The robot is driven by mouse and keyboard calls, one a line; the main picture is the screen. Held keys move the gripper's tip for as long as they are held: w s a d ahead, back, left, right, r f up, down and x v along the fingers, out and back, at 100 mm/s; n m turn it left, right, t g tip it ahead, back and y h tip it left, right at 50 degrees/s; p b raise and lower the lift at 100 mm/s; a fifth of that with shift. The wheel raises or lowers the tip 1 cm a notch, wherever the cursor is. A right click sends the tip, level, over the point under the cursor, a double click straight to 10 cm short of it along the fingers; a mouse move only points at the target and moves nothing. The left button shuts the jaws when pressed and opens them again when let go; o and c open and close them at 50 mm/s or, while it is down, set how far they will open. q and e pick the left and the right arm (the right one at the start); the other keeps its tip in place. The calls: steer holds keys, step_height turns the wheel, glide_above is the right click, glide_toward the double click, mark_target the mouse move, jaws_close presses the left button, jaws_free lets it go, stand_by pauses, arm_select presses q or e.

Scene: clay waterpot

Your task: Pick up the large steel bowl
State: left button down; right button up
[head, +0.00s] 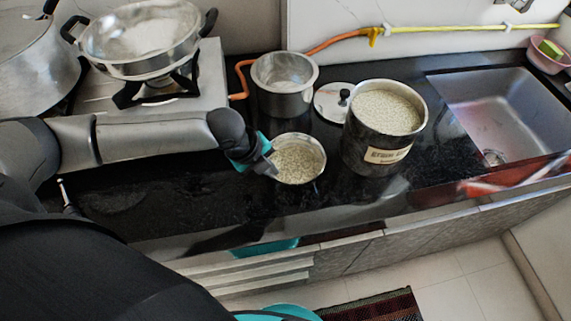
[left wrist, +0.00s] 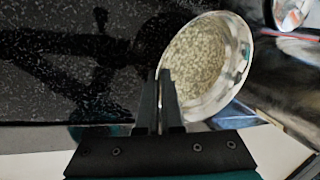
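A round steel bowl (head: 318,172) full of pale grain stands on the black counter in the head view, left of a tall labelled pot. It also shows in the left wrist view (left wrist: 236,85), where its rim meets the fingers. My left gripper (head: 270,168) is at the bowl's left rim. In the left wrist view its fingers (left wrist: 161,95) are close together with the rim at their tips, and they look shut on it. The exact contact is partly hidden by the fingers. My right gripper is in neither view.
The tall grain pot (head: 365,157) stands close right of the bowl, with an empty steel pot (head: 284,104) and a lid (head: 327,103) behind. A stove (head: 205,93) carries a wide pan (head: 105,68). A sink (head: 520,115) is at right.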

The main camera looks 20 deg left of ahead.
arm_select(q)
steer(key=shift+r, duration=0.1)
step_height(320, 180, up, 20)
steer(key=p, duration=0.4)
steer(key=shift+p, duration=0.3)
steer(key=shift+d, duration=0.15)
stand_by(0.4)
steer(key=shift+s+d+r+n+g+y+b, duration=0.1)
steer(key=shift+s+d+n+g+y+b, duration=0.75)
steer(key=shift+n, duration=3.25)
steer(key=shift+s+d+f+n+g+y+b, duration=0.1)
steer(key=shift+s+d+n+g+y+b, duration=0.7)
steer(key=shift+n, duration=3.3)
steer(key=shift+s+d+r+n+g+y+b, duration=0.25)
steer(key=shift+n+y+b, duration=1.2)
steer(key=shift+n, duration=2.65)
steer(key=shift+a+f+y+p, duration=0.15)
steer(key=shift+y+p, duration=0.15)
